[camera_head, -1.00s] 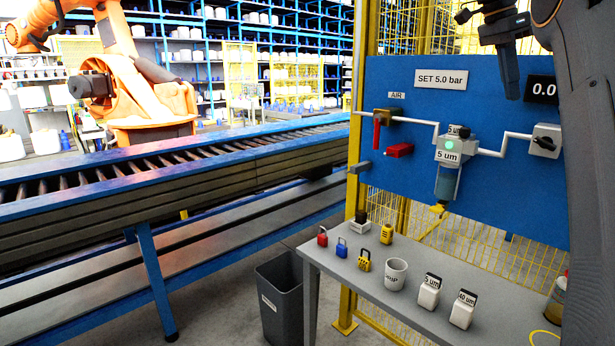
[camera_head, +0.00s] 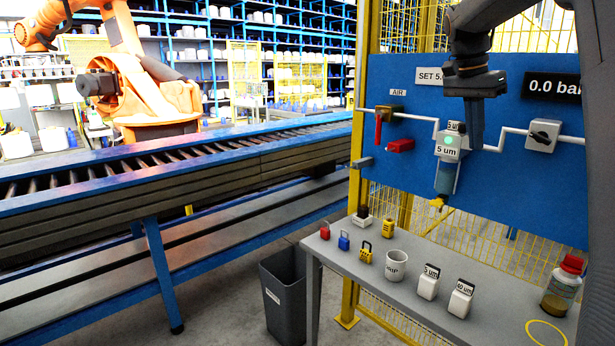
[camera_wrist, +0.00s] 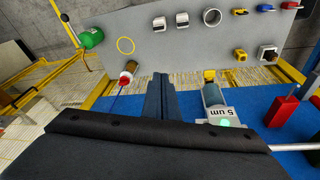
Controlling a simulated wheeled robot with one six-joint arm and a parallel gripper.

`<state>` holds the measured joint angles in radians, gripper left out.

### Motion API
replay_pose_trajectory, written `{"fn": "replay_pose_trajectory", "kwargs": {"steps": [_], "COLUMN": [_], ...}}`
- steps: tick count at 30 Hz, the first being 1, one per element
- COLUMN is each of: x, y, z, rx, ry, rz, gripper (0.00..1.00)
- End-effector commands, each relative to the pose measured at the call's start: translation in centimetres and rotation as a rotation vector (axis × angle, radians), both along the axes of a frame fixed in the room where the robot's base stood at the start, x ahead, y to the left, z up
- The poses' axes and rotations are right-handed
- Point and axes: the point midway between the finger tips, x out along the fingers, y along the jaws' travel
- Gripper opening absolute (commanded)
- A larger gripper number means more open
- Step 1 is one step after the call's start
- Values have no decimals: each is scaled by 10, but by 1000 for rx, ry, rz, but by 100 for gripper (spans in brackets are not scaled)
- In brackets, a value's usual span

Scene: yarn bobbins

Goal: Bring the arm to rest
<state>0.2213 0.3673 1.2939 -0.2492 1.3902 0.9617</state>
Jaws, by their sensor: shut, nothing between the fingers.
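My gripper (camera_head: 476,125) hangs at the upper right in the head view, pointing down in front of the blue panel (camera_head: 515,175). Its fingers are together with nothing between them. It covers part of the "SET 5.0 bar" sign (camera_head: 428,74) and sits just right of the filter unit (camera_head: 450,150) with its green light. In the wrist view the closed fingers (camera_wrist: 160,95) point toward the grey table, and the filter (camera_wrist: 213,95) appears right of them. I cannot tell whether the fingers touch the panel.
The grey table (camera_head: 400,300) bears padlocks (camera_head: 366,252), a cup (camera_head: 396,265), two white filter boxes (camera_head: 428,283) and a red-lidded jar (camera_head: 562,285). A bin (camera_head: 285,295) stands at its left end. The panel carries a red valve handle (camera_head: 379,128), a dark knob (camera_head: 542,136) and a "0.0 bar" display (camera_head: 553,87).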

Motion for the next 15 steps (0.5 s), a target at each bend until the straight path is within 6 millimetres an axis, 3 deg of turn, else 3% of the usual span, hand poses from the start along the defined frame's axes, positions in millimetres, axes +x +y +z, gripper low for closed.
{"fn": "replay_pose_trajectory", "kwargs": {"steps": [8,15], "x": [-46,-127], "y": [83,147], "z": [-124,-224], "rx": [77,125], "ry": [49,67], "rz": [440,788], "gripper": [0,0]}}
